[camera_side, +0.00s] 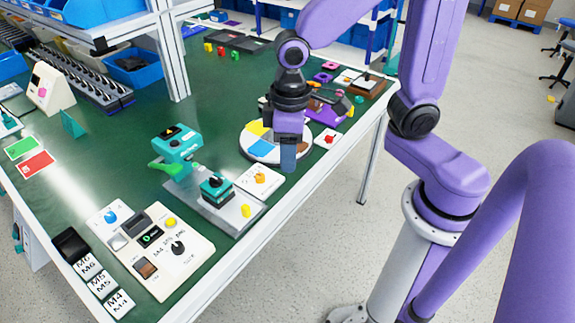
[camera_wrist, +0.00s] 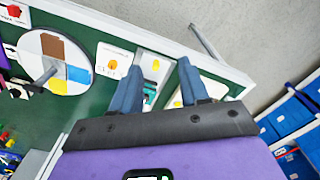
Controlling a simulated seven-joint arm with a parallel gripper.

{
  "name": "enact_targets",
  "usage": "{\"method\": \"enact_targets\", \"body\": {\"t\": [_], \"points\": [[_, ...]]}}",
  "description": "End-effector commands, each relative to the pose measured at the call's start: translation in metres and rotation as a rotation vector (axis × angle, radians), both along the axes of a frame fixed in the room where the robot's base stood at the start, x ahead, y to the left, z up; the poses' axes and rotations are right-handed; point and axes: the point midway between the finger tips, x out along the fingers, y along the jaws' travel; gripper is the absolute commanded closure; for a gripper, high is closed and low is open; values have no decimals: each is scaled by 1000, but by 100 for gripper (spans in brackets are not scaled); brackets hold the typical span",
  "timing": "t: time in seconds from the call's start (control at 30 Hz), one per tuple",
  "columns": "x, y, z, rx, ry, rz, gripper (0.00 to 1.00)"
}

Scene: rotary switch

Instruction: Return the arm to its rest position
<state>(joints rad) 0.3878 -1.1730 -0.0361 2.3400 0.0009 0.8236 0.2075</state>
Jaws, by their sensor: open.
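My gripper (camera_side: 288,158) points down at the near edge of the green table, above or just in front of the round colored disc. In the wrist view my gripper (camera_wrist: 160,64) shows two blue-grey fingers spread apart with nothing held between them. A white plate with a yellow-orange knob (camera_side: 260,177) lies on the table just left of the fingers. This plate also shows left of the fingers in the wrist view (camera_wrist: 113,62). The fingers look apart from the knob.
The colored disc (camera_side: 247,134) is close behind my gripper. A teal device (camera_side: 176,143) and a control panel (camera_side: 158,250) stand to the left. A white plate with a red knob (camera_side: 327,139) is to the right. The floor (camera_side: 310,230) beyond the table edge is clear.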

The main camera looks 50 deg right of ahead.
Motion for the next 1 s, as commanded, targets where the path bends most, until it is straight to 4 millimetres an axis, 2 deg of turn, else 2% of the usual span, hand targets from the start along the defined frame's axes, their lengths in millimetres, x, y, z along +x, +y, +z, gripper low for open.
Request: {"method": "enact_targets", "body": {"t": [0.4,0.53,0.7,1.0], "points": [[-85,-42,14,9,-10,347,55],[-107,-53,16,10,-11,436,55],[-124,-61,18,11,-13,505,55],[-128,-63,18,10,-12,522,55]]}}
